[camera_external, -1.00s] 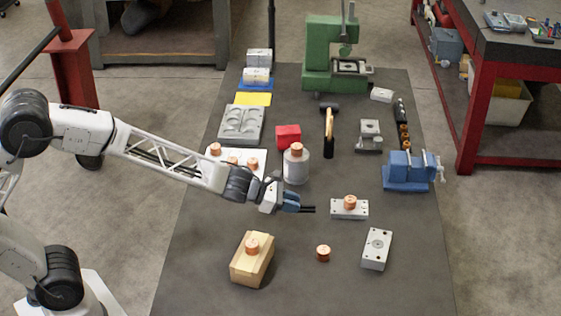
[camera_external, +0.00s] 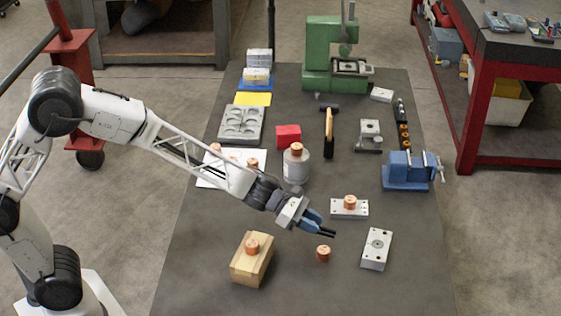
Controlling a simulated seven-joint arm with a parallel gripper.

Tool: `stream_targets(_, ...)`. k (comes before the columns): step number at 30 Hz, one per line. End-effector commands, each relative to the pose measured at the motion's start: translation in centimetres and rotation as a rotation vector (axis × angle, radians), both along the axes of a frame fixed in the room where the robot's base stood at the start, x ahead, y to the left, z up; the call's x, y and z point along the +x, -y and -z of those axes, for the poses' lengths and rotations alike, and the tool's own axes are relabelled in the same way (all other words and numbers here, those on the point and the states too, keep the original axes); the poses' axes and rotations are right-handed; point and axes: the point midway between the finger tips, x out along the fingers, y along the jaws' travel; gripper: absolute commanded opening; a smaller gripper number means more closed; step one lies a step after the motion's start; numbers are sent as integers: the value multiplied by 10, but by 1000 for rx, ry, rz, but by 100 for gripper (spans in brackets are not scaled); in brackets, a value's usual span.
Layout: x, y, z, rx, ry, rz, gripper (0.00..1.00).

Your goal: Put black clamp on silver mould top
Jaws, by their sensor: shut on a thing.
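My gripper (camera_external: 316,225) is above the front middle of the mat, pointing right and down. It is shut on a small dark piece (camera_external: 329,233), which looks like the black clamp; its outline is hard to separate from the fingertips. A silver mould plate (camera_external: 368,257) with a round centre and corner holes lies to the right of the gripper. Another silver plate (camera_external: 335,208) with a copper cylinder (camera_external: 350,202) on it lies just beyond the gripper. I cannot tell which is the mould top meant.
A loose copper cylinder (camera_external: 323,253) stands just below the gripper in the picture. A wooden block (camera_external: 250,268) with a copper piece is at front left. A grey bottle (camera_external: 296,170), blue vise (camera_external: 407,172) and green press (camera_external: 325,60) stand farther back. The mat's front right is clear.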

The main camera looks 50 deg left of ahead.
Motion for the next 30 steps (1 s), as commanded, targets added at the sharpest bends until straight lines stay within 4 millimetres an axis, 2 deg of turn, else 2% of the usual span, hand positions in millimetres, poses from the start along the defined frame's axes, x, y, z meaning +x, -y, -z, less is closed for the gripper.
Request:
stream_targets(9, -5, 21, 4, -2, -9, 77, 0)
stream_targets(30, -1, 27, 6, -2, -10, 92, 0)
